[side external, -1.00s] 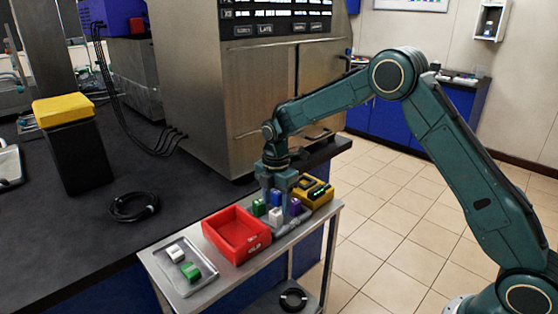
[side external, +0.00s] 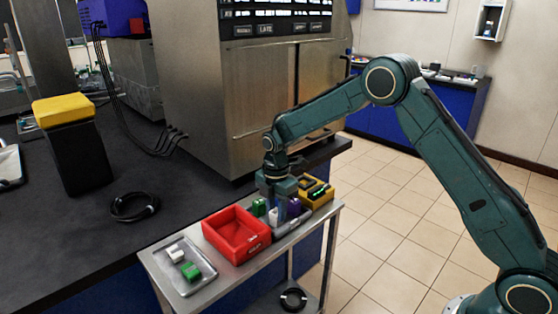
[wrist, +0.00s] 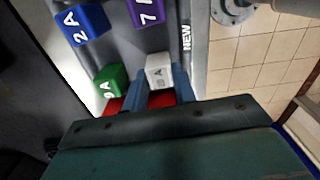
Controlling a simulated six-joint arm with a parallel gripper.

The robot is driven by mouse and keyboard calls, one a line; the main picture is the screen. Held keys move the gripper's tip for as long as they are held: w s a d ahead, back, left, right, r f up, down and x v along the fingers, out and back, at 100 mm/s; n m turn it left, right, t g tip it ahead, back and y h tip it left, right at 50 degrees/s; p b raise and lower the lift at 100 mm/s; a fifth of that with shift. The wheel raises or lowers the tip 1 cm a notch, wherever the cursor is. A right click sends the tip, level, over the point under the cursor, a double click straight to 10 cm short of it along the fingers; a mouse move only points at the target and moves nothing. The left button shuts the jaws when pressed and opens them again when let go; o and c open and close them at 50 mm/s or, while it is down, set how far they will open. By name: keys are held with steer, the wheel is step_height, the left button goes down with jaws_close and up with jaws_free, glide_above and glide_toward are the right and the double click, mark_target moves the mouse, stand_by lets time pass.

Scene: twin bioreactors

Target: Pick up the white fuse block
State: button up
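The white fuse block (wrist: 159,74) stands in a grey rack marked NEW (wrist: 187,38), at its near end in the wrist view. My gripper (wrist: 162,84) is down over it, with a blue finger on each side of the block. Whether the fingers press on it or leave a small gap cannot be told. In the side external view my gripper (side external: 280,204) is low at the rack and hides much of the block. Another white block (side external: 175,254) lies in a metal tray (side external: 203,285) beside a green block (side external: 191,271).
A red bin (side external: 252,249) stands left of the rack. A yellow device (side external: 318,197) stands right behind it. A dark counter (side external: 90,250) borders the cart.

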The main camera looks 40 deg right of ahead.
mark_target(276, 211)
steer(key=shift+c, duration=0.8)
steer(key=shift+r, duration=0.15)
step_height(276, 211, up, 20)
steer(key=shift+d, duration=0.1)
stand_by(0.6)
